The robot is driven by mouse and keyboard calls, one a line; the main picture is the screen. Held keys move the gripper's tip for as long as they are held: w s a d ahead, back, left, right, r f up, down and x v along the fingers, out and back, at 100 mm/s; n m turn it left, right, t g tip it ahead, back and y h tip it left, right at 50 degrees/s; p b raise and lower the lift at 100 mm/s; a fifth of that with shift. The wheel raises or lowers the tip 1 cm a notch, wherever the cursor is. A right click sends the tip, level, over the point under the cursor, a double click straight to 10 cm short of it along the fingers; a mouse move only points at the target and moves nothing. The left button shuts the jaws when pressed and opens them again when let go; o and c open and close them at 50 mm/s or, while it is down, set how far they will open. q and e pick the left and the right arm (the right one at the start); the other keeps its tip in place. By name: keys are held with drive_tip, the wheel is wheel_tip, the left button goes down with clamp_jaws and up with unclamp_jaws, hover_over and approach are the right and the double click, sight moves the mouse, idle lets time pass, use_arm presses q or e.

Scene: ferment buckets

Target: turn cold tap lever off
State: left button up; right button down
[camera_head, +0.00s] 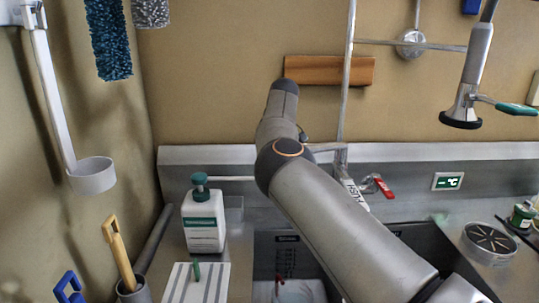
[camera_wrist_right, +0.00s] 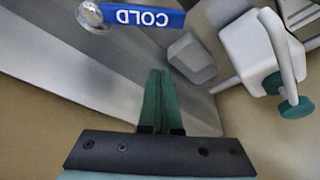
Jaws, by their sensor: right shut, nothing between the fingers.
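The cold tap lever (camera_wrist_right: 143,17) is blue with white "COLD" lettering, at the top of the right wrist view. It extends rightward in that picture from a round silver pivot (camera_wrist_right: 90,14). My right gripper (camera_wrist_right: 160,73) has its green fingers shut together and empty. Its fingertips show just below the lever, with a visible gap in the picture. In the head view my right arm crosses the sink and hides the cold lever and the right gripper. A red lever (camera_head: 382,186) shows on the tap to the right of the arm. My left gripper is not in view.
A white pump bottle with a green top (camera_head: 203,220) stands left of the arm; a similar pump shows in the wrist view (camera_wrist_right: 255,50). The sink basin (camera_head: 420,240) lies under the arm. A spray head (camera_head: 462,112) hangs at right.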

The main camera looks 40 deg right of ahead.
drive_tip(key=f, duration=0.1)
drive_tip(key=s+f, duration=0.1)
drive_tip(key=f, duration=0.1)
drive_tip(key=s+f, duration=0.1)
drive_tip(key=f, duration=0.1)
drive_tip(key=shift+s+d+p, duration=0.1)
drive_tip(key=shift+s+p, duration=0.1)
drive_tip(key=shift+p, duration=0.1)
idle(0.7)
